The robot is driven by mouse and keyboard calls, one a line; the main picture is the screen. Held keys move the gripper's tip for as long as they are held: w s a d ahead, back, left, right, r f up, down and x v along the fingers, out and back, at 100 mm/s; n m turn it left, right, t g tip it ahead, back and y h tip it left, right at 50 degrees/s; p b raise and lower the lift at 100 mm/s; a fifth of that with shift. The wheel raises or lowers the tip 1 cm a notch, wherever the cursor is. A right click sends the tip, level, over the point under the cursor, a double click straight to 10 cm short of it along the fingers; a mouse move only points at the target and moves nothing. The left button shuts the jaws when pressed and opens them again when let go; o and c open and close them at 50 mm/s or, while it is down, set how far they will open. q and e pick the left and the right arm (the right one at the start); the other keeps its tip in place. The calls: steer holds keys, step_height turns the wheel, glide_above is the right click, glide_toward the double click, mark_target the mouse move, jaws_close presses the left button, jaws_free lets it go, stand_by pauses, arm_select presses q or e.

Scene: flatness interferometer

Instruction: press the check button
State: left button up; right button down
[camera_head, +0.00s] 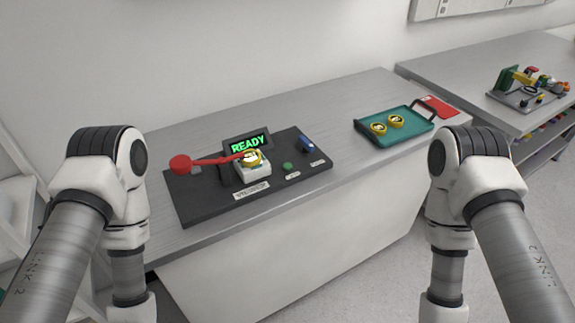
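A black interferometer panel (210,203) lies on the grey bench. Its screen (248,144) reads READY in green. A small green button (288,166) sits on the panel's right part, with a white label (293,175) whose text is too small to read. A blue control (306,145) is behind and right of it. A red-knobbed lever (182,165) reaches across to a white stage (253,170) with a yellow-rimmed round piece (251,157) on it. I cannot tell which control is labelled check. Both my arms bend down at the picture's sides; neither gripper shows.
A teal tray (372,137) with two yellow-rimmed round pieces stands right of the panel, beside a red flat item (437,106). A second bench at right bears a colourful device (530,88). Bare bench top lies between panel and tray.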

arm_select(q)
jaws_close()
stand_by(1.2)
